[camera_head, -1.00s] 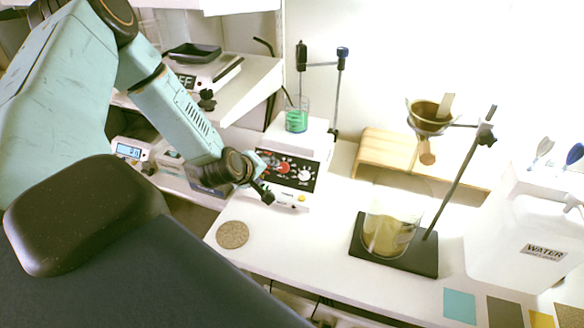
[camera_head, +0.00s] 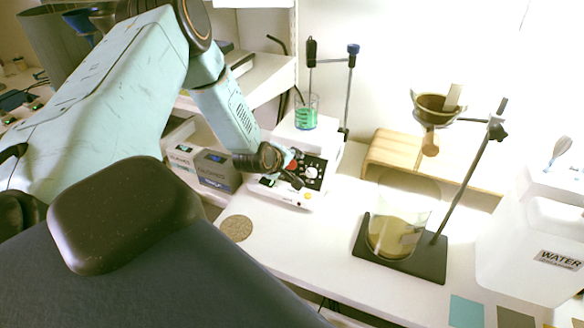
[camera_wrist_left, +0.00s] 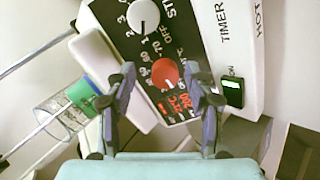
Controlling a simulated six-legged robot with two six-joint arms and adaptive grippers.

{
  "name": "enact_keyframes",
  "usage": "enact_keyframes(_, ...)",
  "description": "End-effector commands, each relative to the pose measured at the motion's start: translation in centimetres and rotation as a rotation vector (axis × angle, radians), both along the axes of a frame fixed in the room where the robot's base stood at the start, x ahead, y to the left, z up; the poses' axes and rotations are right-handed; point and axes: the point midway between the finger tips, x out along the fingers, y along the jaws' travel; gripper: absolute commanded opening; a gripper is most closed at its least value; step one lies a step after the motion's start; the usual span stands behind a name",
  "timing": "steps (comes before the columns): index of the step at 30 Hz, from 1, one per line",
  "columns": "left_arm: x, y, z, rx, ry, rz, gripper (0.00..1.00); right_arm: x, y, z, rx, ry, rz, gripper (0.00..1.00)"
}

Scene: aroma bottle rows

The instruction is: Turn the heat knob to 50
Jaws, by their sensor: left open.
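The hot plate (camera_head: 275,192) stands on the white bench, its black control panel facing the front. In the left wrist view its red heat knob (camera_wrist_left: 165,73) sits beside a scale of numbers, with a red lit display (camera_wrist_left: 180,103) below it. A white knob (camera_wrist_left: 143,15) marked for stirring is farther up the panel. My left gripper (camera_wrist_left: 168,85) is open, its two fingers on either side of the red knob, apart from each other. In the head view my left gripper (camera_head: 294,170) is at the panel and hides part of it. My right gripper is not in view.
A beaker of green liquid (camera_head: 306,118) stands on the plate top, near a clamp stand. A black-based stand (camera_head: 432,262) holds a funnel over a beaker (camera_head: 395,238). A water container (camera_head: 520,235) is at the right. A round coaster (camera_head: 236,228) lies in front.

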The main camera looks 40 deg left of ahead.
Motion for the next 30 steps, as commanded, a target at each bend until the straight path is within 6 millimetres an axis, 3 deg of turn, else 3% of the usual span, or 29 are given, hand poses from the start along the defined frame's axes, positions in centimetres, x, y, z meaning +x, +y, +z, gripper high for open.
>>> enact_keyframes(11, 0.57, -0.09, -0.37, -0.001, 0.0, 0.001, 0.53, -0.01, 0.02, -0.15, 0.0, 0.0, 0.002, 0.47)
enact_keyframes(30, 0.52, 0.04, -0.37, 0.001, -0.001, 0.003, 0.0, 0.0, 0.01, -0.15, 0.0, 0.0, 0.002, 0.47)
